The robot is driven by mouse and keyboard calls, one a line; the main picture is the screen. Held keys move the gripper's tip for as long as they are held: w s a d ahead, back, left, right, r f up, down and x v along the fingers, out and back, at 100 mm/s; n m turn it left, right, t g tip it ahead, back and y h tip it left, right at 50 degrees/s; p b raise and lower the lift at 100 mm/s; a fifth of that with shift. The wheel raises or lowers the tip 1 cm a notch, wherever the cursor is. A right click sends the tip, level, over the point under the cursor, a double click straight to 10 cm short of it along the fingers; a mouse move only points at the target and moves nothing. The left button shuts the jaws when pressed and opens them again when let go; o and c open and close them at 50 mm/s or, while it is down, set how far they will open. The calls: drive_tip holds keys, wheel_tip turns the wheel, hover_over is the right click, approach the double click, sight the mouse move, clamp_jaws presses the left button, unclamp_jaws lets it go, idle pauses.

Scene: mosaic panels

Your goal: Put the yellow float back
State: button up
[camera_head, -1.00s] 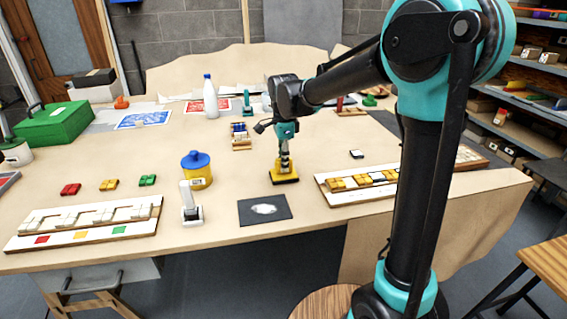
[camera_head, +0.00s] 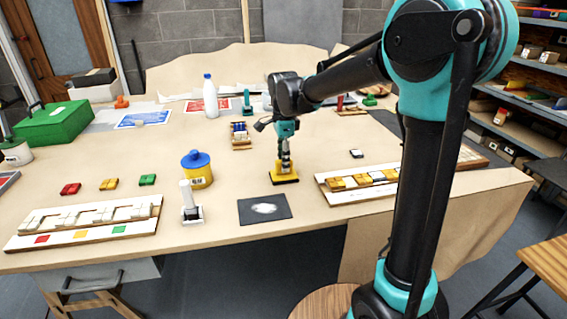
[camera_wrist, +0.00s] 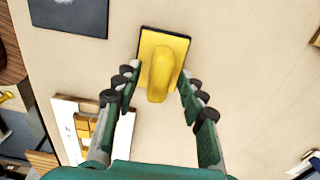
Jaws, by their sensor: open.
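The yellow float (camera_head: 284,179), a rectangular plate with a dark edge and a raised yellow handle, rests on the table near its front middle. In the wrist view the float (camera_wrist: 174,46) lies between and beyond my fingers, its rounded handle pointing toward my palm. My gripper (camera_head: 285,160) points down directly over it. The wrist view shows my gripper (camera_wrist: 159,84) open, one finger on each side of the handle, with gaps on both sides.
A dark mat (camera_head: 250,216) with a white smear lies front left of the float. A white stand (camera_head: 191,215) and a blue-lidded yellow tub (camera_head: 198,177) are further left. A tile panel (camera_head: 345,197) lies at right. Bare table surrounds the float.

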wheel_tip(320, 180, up, 11)
idle(0.4)
drive_tip(key=shift+r, duration=0.1)
